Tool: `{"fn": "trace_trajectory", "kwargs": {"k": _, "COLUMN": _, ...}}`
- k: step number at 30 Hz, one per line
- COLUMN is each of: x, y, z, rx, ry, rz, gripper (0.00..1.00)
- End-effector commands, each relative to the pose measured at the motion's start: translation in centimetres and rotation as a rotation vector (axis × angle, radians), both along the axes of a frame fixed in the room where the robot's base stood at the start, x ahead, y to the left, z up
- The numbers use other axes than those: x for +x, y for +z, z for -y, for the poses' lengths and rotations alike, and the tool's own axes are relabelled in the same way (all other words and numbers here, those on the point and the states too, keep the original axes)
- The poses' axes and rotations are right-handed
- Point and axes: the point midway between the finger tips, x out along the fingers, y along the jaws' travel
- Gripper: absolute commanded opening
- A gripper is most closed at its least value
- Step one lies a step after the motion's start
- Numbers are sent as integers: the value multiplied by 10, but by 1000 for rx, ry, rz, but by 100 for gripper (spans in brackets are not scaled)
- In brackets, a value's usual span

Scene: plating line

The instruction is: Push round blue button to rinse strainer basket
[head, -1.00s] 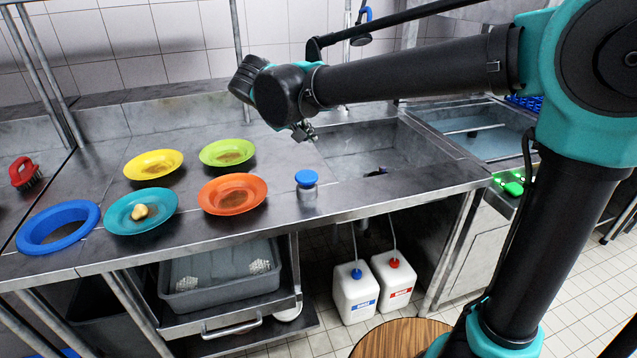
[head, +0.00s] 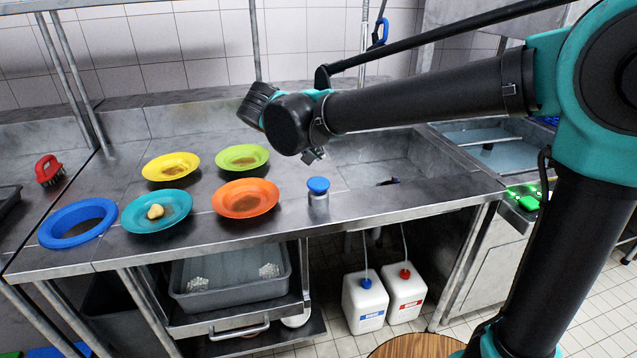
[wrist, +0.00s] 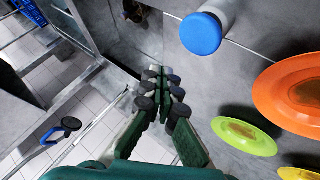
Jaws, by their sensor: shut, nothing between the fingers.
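The round blue button (head: 318,185) is the domed cap of a short grey cylinder upright on the steel counter, near its front edge and left of the sink. It shows in the wrist view (wrist: 200,33) near the top, with its cap uncovered. My gripper (head: 314,155) is above and behind the button in the head view, apart from it. In the wrist view my gripper's fingers (wrist: 160,88) are together and empty, below the button in the picture. A small dark object (head: 388,182) lies in the sink; I cannot tell whether it is the strainer basket.
Orange (head: 245,198), teal (head: 157,211), yellow (head: 171,166) and green (head: 242,157) plates stand left of the button. The sink (head: 375,160) is right of the button. White jugs (head: 365,301) stand below the counter.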

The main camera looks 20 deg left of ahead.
Motion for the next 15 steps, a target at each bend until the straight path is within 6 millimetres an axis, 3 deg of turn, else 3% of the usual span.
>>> {"fn": "trace_trajectory", "kwargs": {"k": 6, "x": 0, "y": -29, "z": 0, "rx": 0, "ry": 0, "rz": 0, "gripper": 0}}
{"fn": "trace_trajectory", "kwargs": {"k": 15, "x": 0, "y": -51, "z": 0, "rx": 0, "ry": 0, "rz": 0, "gripper": 0}}
